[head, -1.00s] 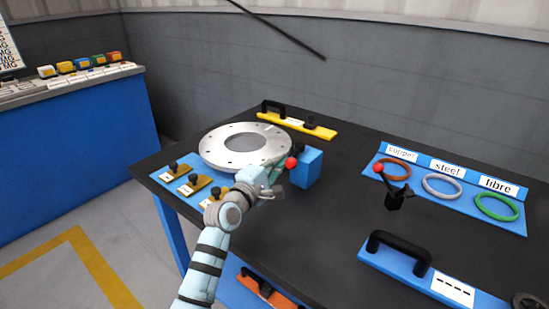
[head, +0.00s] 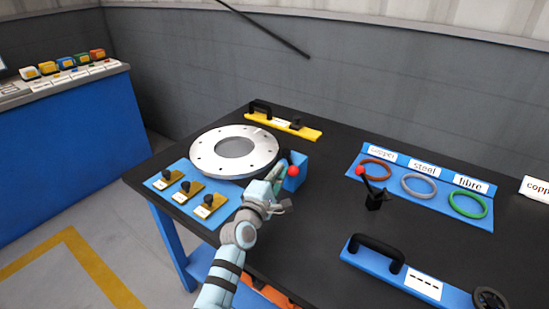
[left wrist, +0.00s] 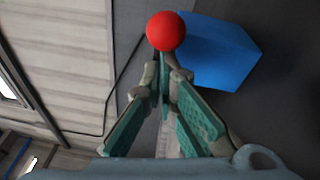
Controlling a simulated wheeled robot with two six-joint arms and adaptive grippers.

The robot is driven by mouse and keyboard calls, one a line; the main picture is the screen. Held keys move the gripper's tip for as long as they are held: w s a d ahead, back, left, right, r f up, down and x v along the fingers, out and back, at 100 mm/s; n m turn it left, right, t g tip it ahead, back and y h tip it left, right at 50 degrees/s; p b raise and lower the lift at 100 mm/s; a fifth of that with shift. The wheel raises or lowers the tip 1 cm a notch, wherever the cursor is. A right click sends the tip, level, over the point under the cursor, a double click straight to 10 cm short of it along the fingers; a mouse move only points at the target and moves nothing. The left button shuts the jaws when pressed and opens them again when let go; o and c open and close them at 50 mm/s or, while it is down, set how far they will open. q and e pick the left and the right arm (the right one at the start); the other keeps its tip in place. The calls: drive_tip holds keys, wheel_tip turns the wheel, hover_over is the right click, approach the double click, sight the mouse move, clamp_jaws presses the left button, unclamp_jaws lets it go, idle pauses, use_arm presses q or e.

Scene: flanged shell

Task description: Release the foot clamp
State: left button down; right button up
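A blue block (head: 298,158) stands beside a round grey flange (head: 207,145) on the black bench. A lever with a red ball (head: 293,171) stands at the block's near side. My left gripper (head: 281,174) is at this lever, close to the ball. In the left wrist view, the teal fingers (left wrist: 163,68) come together with their tips just below the red ball (left wrist: 166,31); the blue block (left wrist: 215,52) is to its right. The fingers look shut; I see nothing clearly gripped. Contact with the ball is unclear. My right gripper is not in view.
A second red-ball lever on a black base (head: 374,200) stands mid-bench. Copper, steel and fibre rings lie on a blue tray (head: 450,222). A yellow handled plate (head: 285,126) lies behind. A blue handled plate (head: 400,276) lies at the front right.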

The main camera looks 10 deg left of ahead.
use_arm(q)
drive_tip(key=shift+w+d+p, duration=0.1)
drive_tip(key=shift+d+p, duration=0.2)
drive_tip(key=shift+d, duration=0.85)
drive_tip(key=s, duration=0.4)
drive_tip(key=s+a, duration=0.1)
drive_tip(key=s, duration=0.7)
drive_tip(key=shift+a+f, duration=0.3)
drive_tip(key=shift+a, duration=0.1)
